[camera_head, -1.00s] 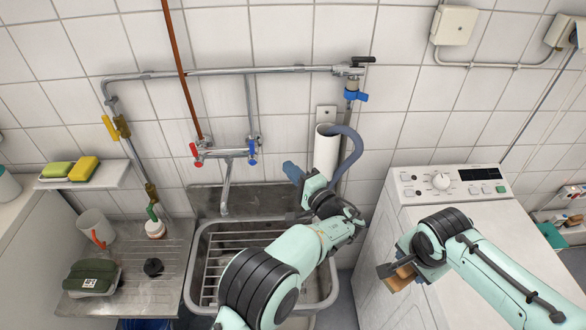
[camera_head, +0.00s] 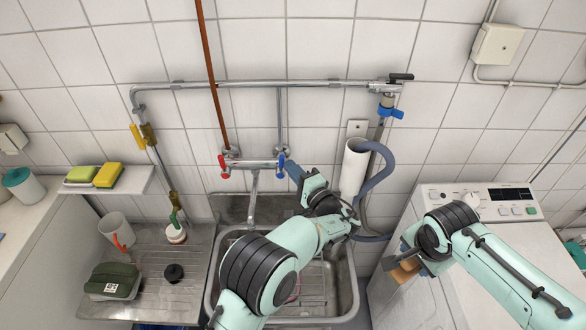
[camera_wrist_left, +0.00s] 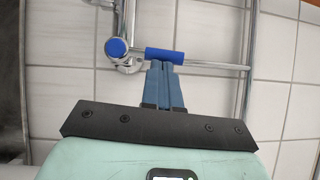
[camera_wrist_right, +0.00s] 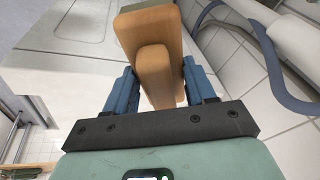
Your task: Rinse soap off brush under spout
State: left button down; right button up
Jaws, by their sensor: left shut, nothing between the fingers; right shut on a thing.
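The brush (camera_head: 405,270) shows as a brown wooden block, held by my right gripper (camera_head: 392,268) in front of the washer. In the right wrist view its wood (camera_wrist_right: 155,50) sits between the blue fingers (camera_wrist_right: 155,90); bristles and soap are not visible. The spout (camera_head: 253,200) hangs from the wall tap over the sink (camera_head: 355,290), with no water visible. The tap has a red handle (camera_head: 224,166) and a blue handle (camera_head: 281,160). My left gripper (camera_head: 290,170) is shut and empty, its tips at the blue handle, also in the left wrist view (camera_wrist_left: 165,56); contact is unclear.
A white standpipe (camera_head: 353,170) with a grey hose (camera_head: 385,165) stands right of my left gripper. The washing machine (camera_head: 455,205) is at the right. A drainboard (camera_head: 190,275) at the left holds a mug (camera_head: 115,228), a green pouch (camera_head: 110,280) and a black stopper (camera_head: 174,273).

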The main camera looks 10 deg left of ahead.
pick_arm(q)
jog(key=shift+d, duration=0.1)
pick_arm(e)
jog(key=shift+d, duration=0.1)
jog(key=f+b, duration=0.2)
jog(key=shift+s+f, duration=0.3)
jog(key=shift+s, duration=0.1)
jog(key=shift+s+f, duration=0.1)
pick_arm(q)
jog(key=shift+s+a+r+n+g, duration=0.1)
jog(key=shift+a+r+n+g, duration=0.2)
jog(key=shift+a+n, duration=0.3)
jog(key=shift+a, duration=0.15)
pick_arm(e)
jog(key=shift+d, duration=0.1)
